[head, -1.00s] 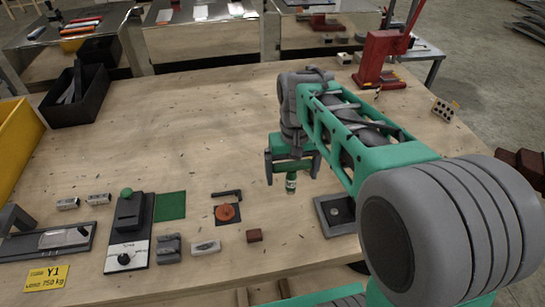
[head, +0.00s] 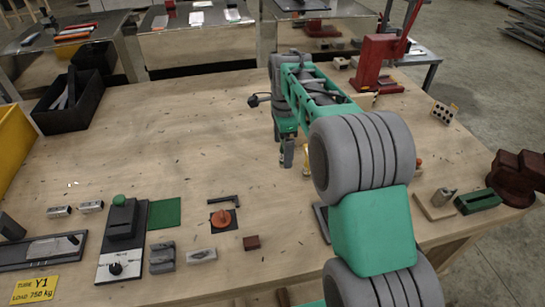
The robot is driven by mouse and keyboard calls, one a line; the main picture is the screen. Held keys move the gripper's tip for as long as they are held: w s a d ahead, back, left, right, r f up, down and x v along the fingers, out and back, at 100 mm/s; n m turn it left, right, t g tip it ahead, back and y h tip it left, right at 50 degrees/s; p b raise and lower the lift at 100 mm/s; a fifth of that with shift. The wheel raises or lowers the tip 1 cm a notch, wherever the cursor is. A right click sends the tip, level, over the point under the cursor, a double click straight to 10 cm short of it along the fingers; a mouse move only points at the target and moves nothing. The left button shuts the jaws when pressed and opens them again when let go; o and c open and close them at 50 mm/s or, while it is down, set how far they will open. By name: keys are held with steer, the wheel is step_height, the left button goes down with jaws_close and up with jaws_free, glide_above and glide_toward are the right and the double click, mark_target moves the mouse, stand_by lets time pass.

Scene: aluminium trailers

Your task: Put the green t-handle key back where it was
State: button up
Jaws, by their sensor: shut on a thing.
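My gripper (head: 296,158) is above the middle-right of the table, partly hidden behind my own arm. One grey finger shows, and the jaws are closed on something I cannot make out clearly. A small yellowish piece (head: 306,166) shows beside the finger; I cannot tell whether it is held or stands behind. The green t-handle key cannot be clearly identified; it may be the hidden thing in the jaws. A dark square plate (head: 321,221) lies on the table below, mostly covered by my arm.
A green square pad (head: 164,212) lies beside a black device with a green knob (head: 119,225). An orange knob (head: 221,218) sits on a dark plate. A red press (head: 381,65) stands behind, and a green slotted block (head: 478,201) at right. The table's back-left middle is clear.

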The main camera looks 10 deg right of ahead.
steer(key=shift+w+a+f+p, duration=0.35)
steer(key=shift+w+f, duration=0.4)
steer(key=shift+f, duration=0.75)
steer(key=shift+w+a+f+p, duration=0.35)
steer(key=shift+w+f, duration=0.35)
steer(key=shift+f, duration=0.75)
steer(key=shift+w+a+f+p, duration=0.35)
steer(key=shift+w+f, duration=0.4)
steer(key=shift+f, duration=0.75)
steer(key=shift+f, duration=0.1)
steer(key=o, duration=1.7)
steer(key=shift+f, duration=0.1)
steer(key=shift+o, duration=0.2)
steer(key=s+r+n+b, duration=0.2)
steer(key=s+r+n, duration=0.15)
steer(key=r, duration=1.25)
steer(key=s+f+n+t, duration=0.1)
steer(key=s+n+t, duration=0.1)
steer(key=s+n, duration=0.5)
steer(key=s+f+n+t, duration=0.2)
steer(key=s+n, duration=0.5)
steer(key=s, duration=0.9)
